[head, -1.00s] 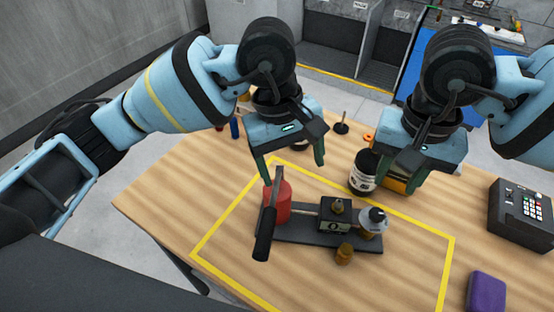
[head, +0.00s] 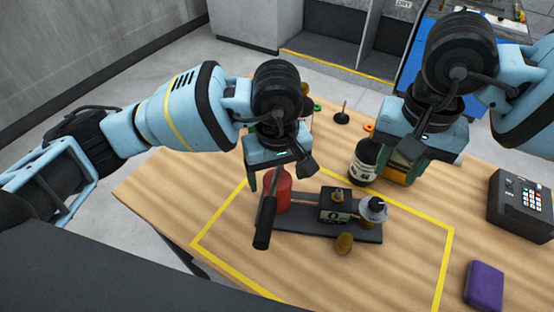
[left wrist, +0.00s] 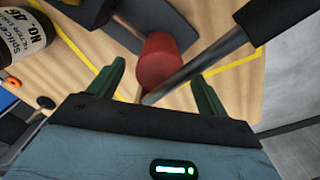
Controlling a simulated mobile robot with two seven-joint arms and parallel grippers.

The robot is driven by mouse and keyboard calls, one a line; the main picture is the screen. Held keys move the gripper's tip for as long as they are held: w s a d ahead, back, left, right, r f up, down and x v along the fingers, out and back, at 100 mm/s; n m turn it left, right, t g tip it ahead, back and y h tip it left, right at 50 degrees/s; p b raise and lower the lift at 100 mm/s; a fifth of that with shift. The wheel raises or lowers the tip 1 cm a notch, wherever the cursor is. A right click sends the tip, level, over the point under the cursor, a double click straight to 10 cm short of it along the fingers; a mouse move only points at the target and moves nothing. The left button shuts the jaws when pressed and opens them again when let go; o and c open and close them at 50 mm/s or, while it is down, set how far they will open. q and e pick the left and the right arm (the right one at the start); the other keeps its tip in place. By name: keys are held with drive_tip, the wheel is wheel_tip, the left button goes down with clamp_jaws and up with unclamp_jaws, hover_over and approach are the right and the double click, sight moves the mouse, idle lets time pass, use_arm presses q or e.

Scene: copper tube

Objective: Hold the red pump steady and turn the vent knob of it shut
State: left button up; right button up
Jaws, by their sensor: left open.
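The red pump has a red cylinder (head: 283,191), a long dark lever (head: 265,222) leaning over it, and a dark base plate (head: 300,228). A black block with a brass-coloured knob (head: 338,196) on top and a clear bottle-like part (head: 373,209) stand on the plate. My left gripper (head: 280,178) is open and empty, just above and behind the red cylinder. In the left wrist view the red cylinder (left wrist: 163,60) and the lever (left wrist: 205,62) show ahead, between and beside its fingers (left wrist: 155,85). My right gripper (head: 418,160) hangs behind and right of the pump, apparently open and empty.
A labelled dark jar (head: 363,162) stands behind the pump near my right gripper. A keypad box (head: 521,208) and a purple block (head: 485,286) are at right. Yellow tape (head: 446,265) outlines the work area.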

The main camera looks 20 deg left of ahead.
use_arm(q)
drive_tip(key=shift+f, duration=0.65)
clamp_jaws()
use_arm(e)
drive_tip(key=shift+o, duration=1.4)
